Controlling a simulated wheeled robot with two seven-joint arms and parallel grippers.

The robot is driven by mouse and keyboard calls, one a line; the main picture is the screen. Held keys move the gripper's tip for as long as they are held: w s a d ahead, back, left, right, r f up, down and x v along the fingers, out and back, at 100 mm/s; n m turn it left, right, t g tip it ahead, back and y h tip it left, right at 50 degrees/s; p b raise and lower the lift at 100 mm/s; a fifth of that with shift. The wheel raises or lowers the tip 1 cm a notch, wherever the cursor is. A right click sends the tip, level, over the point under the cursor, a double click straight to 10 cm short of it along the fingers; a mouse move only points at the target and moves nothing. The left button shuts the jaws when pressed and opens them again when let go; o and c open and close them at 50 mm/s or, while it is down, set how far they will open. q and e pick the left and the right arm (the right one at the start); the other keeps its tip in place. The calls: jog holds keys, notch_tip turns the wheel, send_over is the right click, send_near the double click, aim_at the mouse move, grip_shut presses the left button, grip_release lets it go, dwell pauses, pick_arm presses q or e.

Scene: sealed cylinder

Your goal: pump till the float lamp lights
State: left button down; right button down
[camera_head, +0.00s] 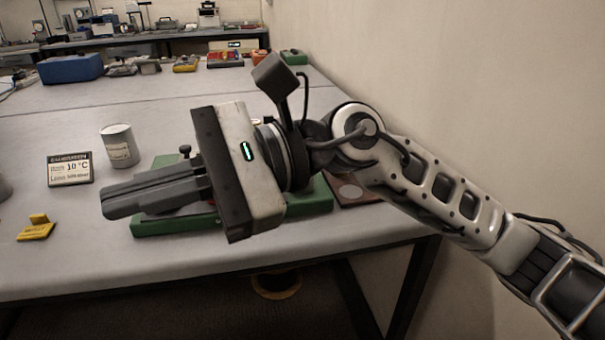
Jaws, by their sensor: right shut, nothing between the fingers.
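My right gripper (103,202) reaches in from the right over the table, its fingers pointing left and closed together with nothing between them. Under and behind it is a green base (150,227), mostly hidden by the gripper body and fingers. A small dark knob (185,151) rises just behind the fingers. A bit of red shows below the fingers on the green base. No lit lamp can be made out on the visible parts of the base. My left gripper is not in view.
A blue box (71,69) and other items sit farther back. A wall (450,80) rises on the right.

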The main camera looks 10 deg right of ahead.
jog(key=w+d+f+n+t+h+b, duration=0.2)
jog(key=w+d+f+n+t, duration=0.35)
jog(key=n+t, duration=0.75)
jog(key=w+d+f+n+t+h+b, duration=0.25)
jog(key=d+f+n+t, duration=0.45)
jog(key=f+n+t, duration=0.55)
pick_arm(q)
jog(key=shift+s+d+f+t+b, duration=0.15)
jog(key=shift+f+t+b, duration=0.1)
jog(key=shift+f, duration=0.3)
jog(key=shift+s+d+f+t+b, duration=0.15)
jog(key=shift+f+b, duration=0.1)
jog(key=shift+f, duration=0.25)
pick_arm(e)
jog(key=s+d+f+m+g+h, duration=0.2)
jog(key=s+f+m+g, duration=0.1)
jog(key=f, duration=0.4)
jog(key=s+d+f+m+g+h, duration=0.3)
jog(key=f+m, duration=0.3)
jog(key=f, duration=0.2)
jog(key=s+d+f+m+g+h, duration=0.3)
jog(key=s+f+m, duration=0.2)
jog(key=f, duration=0.3)
jog(key=shift+f, duration=0.25)
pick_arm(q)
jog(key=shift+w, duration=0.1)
pick_arm(e)
jog(key=shift+s+d+m+g, duration=0.1)
jog(key=shift+m+g, duration=0.15)
